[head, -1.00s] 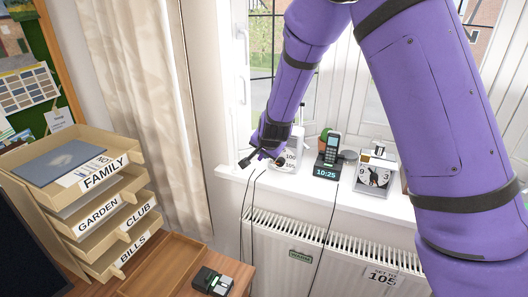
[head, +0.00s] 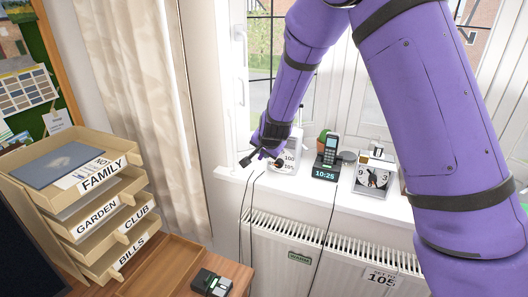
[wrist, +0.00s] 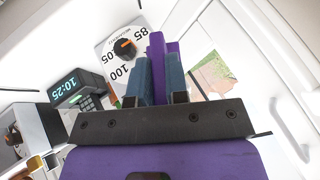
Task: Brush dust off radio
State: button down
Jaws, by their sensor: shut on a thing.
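The radio (head: 291,158) is a pale grey box on the white windowsill, partly behind my gripper. In the wrist view its face (wrist: 108,52) shows a dark dial with an orange pointer and the numbers 85, 100 and 105. My gripper (head: 262,158) is at the radio's left in the head view. In the wrist view its fingers (wrist: 158,75) are close together, with purple strips between and beyond them. They overlap the radio's edge; I cannot tell whether they touch it. The thing in the jaws is mostly hidden and I cannot make out what it is. No dust is clearly visible.
Right of the radio stand a phone on a 10:25 clock base (head: 328,160), a potted plant (head: 321,140) and a grey clock (head: 374,178). A radiator (head: 310,250) is below the sill. Labelled letter trays (head: 98,222) and an empty wooden tray (head: 160,270) are at left.

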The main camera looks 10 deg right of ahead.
jog(key=shift+w+d, duration=0.2)
jog(key=shift+w, duration=0.1)
jog(key=shift+s+d, duration=0.1)
jog(key=s+d, duration=0.4)
jog(key=d, duration=0.1)
jog(key=shift+d, duration=0.3)
dwell(0.6)
jog(key=shift+w, duration=0.1)
jog(key=shift+w+a, duration=0.65)
jog(key=shift+a, duration=0.3)
jog(key=shift+w+a, duration=0.65)
jog(key=shift+a, duration=0.35)
jog(key=shift+w+a, duration=0.65)
jog(key=shift+a, duration=0.3)
jog(key=shift+s+a, duration=0.1)
jog(key=shift+s+a, duration=0.85)
jog(key=shift+s, duration=0.35)
jog(key=shift+s+a, duration=0.85)
jog(key=shift+s, duration=0.3)
jog(key=shift+s, duration=0.1)
